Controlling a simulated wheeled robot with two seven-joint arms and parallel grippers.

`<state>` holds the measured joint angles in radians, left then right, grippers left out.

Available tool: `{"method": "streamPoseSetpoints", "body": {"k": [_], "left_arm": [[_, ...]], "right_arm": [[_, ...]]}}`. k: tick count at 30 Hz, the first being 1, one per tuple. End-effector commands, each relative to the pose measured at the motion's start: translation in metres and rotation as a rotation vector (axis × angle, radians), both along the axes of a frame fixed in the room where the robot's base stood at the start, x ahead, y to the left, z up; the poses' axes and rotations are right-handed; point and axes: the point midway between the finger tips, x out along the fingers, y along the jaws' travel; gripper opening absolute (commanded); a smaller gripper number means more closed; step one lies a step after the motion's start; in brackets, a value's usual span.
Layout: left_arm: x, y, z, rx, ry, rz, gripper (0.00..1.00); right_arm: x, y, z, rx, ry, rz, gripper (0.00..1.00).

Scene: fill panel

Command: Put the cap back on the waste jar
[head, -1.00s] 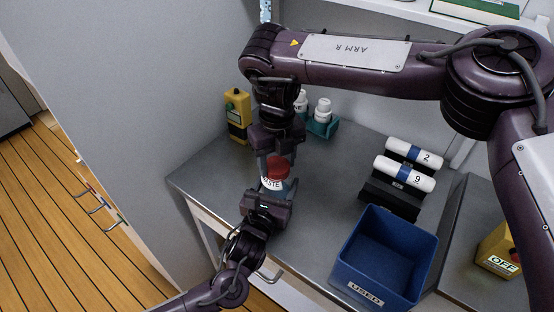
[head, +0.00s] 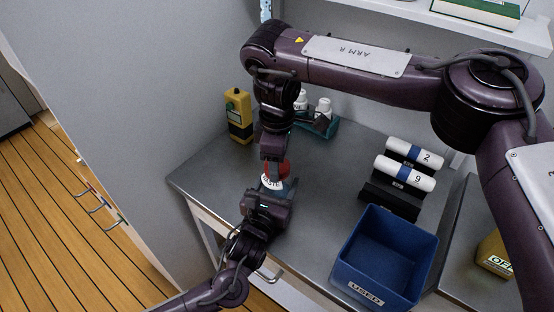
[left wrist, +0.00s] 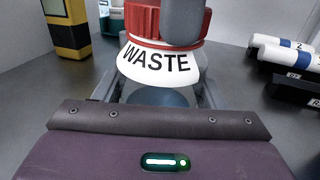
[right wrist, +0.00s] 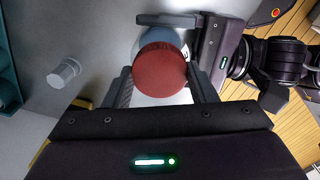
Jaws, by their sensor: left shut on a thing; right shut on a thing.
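The waste jar (left wrist: 165,66) has a white label reading WASTE and a bluish lower body; it stands over the grey bench, also in the head view (head: 271,184). The red ribbed cap (right wrist: 160,70) is on top of the jar, and shows in the left wrist view (left wrist: 141,22). I cannot tell whether it is fully seated. My left gripper (head: 268,193) is shut on the jar from the front. My right gripper (head: 275,165) points down from above and is shut on the cap, with one finger hiding part of it in the head and left wrist views.
A yellow device (head: 238,116) and a teal holder with white bottles (head: 322,121) stand behind the jar. White rolls marked 2 and 9 (head: 404,173) lie on black stands to the right. A blue USED bin (head: 385,255) sits at front right, beside the bench edge.

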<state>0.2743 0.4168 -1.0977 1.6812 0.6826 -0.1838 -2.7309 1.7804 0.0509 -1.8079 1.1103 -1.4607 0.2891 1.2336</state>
Motion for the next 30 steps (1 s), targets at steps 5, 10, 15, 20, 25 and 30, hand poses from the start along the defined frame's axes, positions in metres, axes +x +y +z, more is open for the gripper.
{"method": "streamPoseSetpoints", "body": {"k": [5,10,15,20,25,30], "left_arm": [[-0.001,-0.002,0.0,0.0,0.0,-0.005,0.01],[-0.001,-0.001,0.0,0.0,0.0,-0.003,0.01],[-0.001,-0.001,0.0,0.0,0.0,-0.002,0.01],[0.0,0.0,0.0,0.0,0.0,-0.001,0.01],[0.0,0.0,0.0,0.0,0.0,-0.001,0.01],[0.0,0.0,0.0,0.0,0.0,-0.001,0.01]], "right_arm": [[0.002,0.0,0.001,0.002,-0.005,0.011,0.55],[0.001,0.0,0.001,0.001,-0.004,0.012,0.73],[0.001,0.0,0.0,0.0,-0.003,0.013,0.73],[0.002,0.0,0.009,0.0,-0.006,0.014,0.73],[0.002,0.0,0.033,-0.001,-0.007,0.015,0.73],[0.001,-0.001,0.045,-0.001,-0.003,0.014,0.73]]}}
